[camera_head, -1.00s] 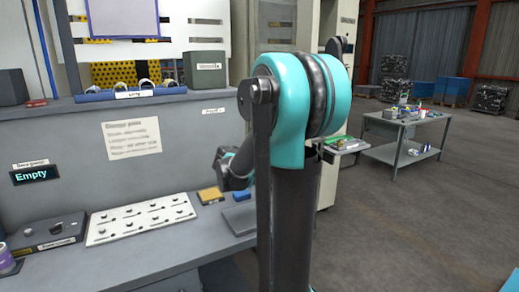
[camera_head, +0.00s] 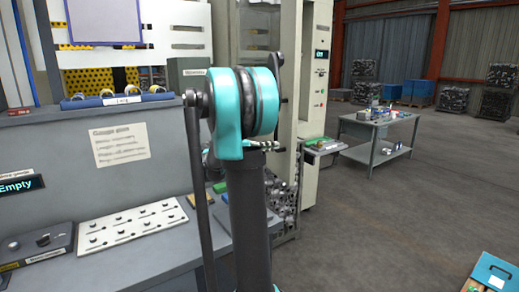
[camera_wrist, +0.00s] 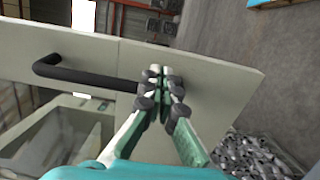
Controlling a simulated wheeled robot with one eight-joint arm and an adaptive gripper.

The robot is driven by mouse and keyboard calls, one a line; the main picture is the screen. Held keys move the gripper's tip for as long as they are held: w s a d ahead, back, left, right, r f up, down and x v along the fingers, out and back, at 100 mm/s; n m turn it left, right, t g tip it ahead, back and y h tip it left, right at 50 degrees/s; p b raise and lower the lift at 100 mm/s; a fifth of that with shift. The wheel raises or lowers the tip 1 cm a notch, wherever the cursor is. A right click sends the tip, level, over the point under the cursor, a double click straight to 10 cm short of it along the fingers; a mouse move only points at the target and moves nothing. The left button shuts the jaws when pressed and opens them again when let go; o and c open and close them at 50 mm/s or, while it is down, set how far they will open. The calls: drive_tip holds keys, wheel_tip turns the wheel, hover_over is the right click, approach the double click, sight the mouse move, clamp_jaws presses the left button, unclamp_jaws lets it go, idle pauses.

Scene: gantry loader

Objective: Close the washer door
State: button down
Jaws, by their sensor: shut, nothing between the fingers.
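The washer looks to be the tall pale cabinet (camera_head: 312,110) with a small lit display, right of my arm in the head view. In the wrist view a pale flat panel, apparently the washer door (camera_wrist: 215,78), spans the picture, with a black bar handle (camera_wrist: 85,76) on its left part. My gripper (camera_wrist: 161,72) is shut and empty. Its fingertips overlap the panel, right of the handle; I cannot tell whether they touch it. An open grey cavity (camera_wrist: 60,135) shows below the panel at left. My arm hides the gripper in the head view.
A grey bench (camera_head: 130,258) with a white fixture plate (camera_head: 133,226) stands at left. A worktable (camera_head: 372,150) stands beyond the cabinet. A blue toolbox (camera_head: 492,272) is at lower right. Metal scrap (camera_wrist: 255,158) lies near the panel.

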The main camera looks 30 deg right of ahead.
sight(289, 143)
drive_tip(key=shift+s+d, duration=0.2)
drive_tip(key=shift+d, duration=2.1)
drive_tip(key=shift+d, duration=0.1)
